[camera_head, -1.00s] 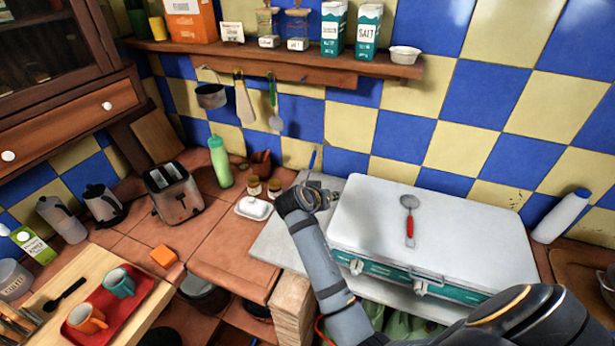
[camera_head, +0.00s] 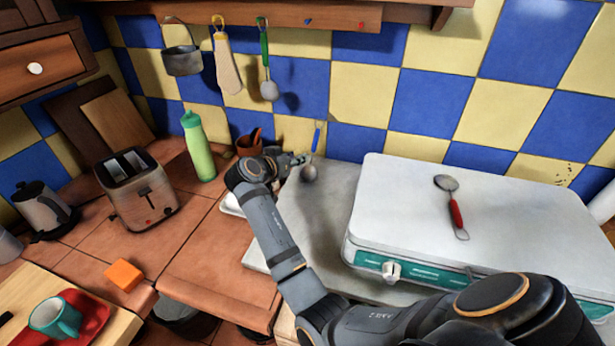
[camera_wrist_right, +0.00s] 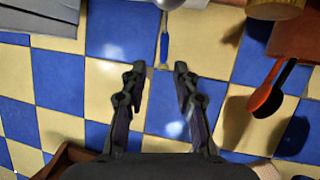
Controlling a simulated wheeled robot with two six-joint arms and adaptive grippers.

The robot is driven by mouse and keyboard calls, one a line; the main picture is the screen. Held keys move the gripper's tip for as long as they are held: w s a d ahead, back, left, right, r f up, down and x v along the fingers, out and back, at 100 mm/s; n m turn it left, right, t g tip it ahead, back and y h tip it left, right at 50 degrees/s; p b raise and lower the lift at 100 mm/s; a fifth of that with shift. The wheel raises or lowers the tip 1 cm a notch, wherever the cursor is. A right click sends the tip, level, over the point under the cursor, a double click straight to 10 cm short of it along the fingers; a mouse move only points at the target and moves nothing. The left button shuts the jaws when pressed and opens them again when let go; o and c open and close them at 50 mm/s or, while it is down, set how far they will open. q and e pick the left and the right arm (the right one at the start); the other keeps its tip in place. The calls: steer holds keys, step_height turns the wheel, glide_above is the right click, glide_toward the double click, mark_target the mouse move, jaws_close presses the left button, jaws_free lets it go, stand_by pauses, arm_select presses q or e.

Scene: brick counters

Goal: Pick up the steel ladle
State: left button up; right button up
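A steel ladle with a blue handle (camera_head: 317,137) stands upright near the tiled wall behind the grey slab, its round bowl (camera_head: 309,174) low. I cannot tell whether it hangs or leans. My right gripper (camera_head: 299,160) is right by it. In the right wrist view the right gripper (camera_wrist_right: 158,70) is open, with nothing between its fingers. The ladle's blue handle (camera_wrist_right: 164,47) shows beyond the fingertips, roughly in line with the gap, and its bowl is cut by the top edge. A red-handled steel utensil (camera_head: 454,205) lies on the white lid. My left gripper is not in view.
A green bottle (camera_head: 198,147) and toaster (camera_head: 137,188) are further left. The white stove lid (camera_head: 540,230) is to the right. A pan (camera_head: 182,60) and green-handled utensil (camera_head: 265,60) hang above.

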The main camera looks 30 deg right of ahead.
mark_target(309, 166)
steer(key=d+f, duration=0.1)
steer(key=f, duration=0.1)
steer(key=w+d+f, duration=0.1)
steer(key=d+f, duration=0.1)
steer(key=w+d+f, duration=0.1)
steer(key=shift+w+d+f+b, duration=0.25)
steer(key=shift+f+b, duration=0.05)
steer(key=shift+f, duration=0.1)
steer(key=shift+w+d, duration=0.15)
steer(key=shift+d, duration=0.05)
steer(key=x, duration=0.2)
steer(key=p+x, duration=0.1)
steer(key=x, duration=0.1)
steer(key=shift+w+d+f, duration=0.1)
steer(key=shift+w+f, duration=0.1)
steer(key=shift+f, duration=0.35)
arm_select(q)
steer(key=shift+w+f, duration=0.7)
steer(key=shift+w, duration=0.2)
arm_select(e)
steer(key=shift+s+r, duration=0.1)
steer(key=shift+c, duration=1)
jaws_close()
